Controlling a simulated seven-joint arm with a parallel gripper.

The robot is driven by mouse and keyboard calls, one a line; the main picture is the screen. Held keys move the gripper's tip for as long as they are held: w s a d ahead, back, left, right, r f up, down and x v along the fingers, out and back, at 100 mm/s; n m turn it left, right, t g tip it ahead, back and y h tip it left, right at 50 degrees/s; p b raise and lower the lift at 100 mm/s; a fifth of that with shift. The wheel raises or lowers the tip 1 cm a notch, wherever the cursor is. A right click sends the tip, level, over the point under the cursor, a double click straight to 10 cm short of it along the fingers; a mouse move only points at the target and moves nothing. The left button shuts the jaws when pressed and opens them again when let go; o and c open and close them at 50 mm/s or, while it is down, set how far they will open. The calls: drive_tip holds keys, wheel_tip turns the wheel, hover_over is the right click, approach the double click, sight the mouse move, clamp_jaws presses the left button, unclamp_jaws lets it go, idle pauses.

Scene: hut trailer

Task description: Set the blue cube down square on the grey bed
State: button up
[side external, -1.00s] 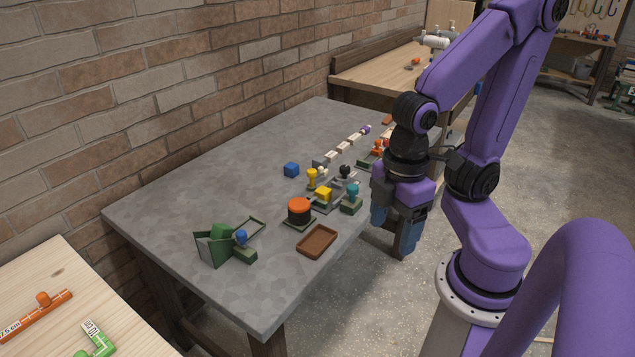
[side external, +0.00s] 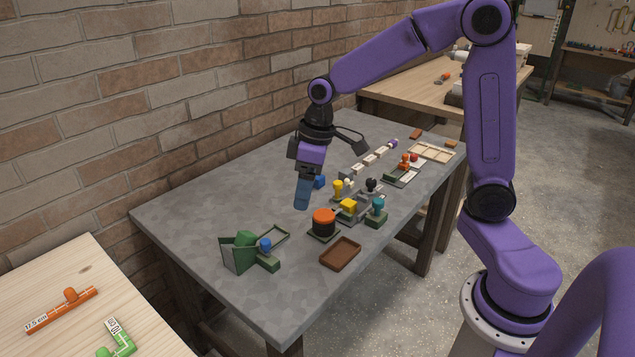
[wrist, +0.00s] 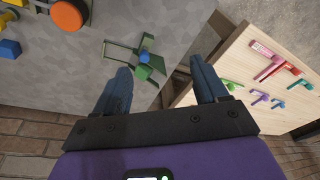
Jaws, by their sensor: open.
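The blue cube (side external: 320,182) sits on the dark grey table, just behind my gripper in the side external view and partly hidden by it. It shows at the left edge of the wrist view (wrist: 10,49). A low grey piece (side external: 362,210), probably the grey bed, lies to the right of the cube, with a yellow block (side external: 348,205) on or against it; I cannot tell which. My gripper (side external: 302,206) points down above the table, in front of the cube. In the wrist view its fingers (wrist: 160,72) are apart with nothing between them.
An orange-topped black knob (side external: 324,222), a brown tray (side external: 341,253) and a green bracket (side external: 238,255) stand toward the near end. The table's left part is clear, with a brick wall behind.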

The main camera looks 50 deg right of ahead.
drive_tip(key=w+d+f+m+t, duration=0.1)
drive_tip(key=w+d+f+m, duration=0.1)
drive_tip(key=w+d, duration=0.65)
drive_tip(key=m+t+h, duration=0.2)
drive_tip(key=m, duration=0.3)
hover_over(318, 181)
drive_tip(key=s+d, duration=0.2)
drive_tip(key=f, duration=1.5)
drive_tip(key=shift+w+a+f, duration=0.2)
drive_tip(key=shift+w+f, duration=0.05)
drive_tip(key=shift+f, duration=0.05)
drive_tip(key=shift+x, duration=2.7)
drive_tip(key=shift+d, duration=0.1)
drive_tip(key=c, duration=1.2)
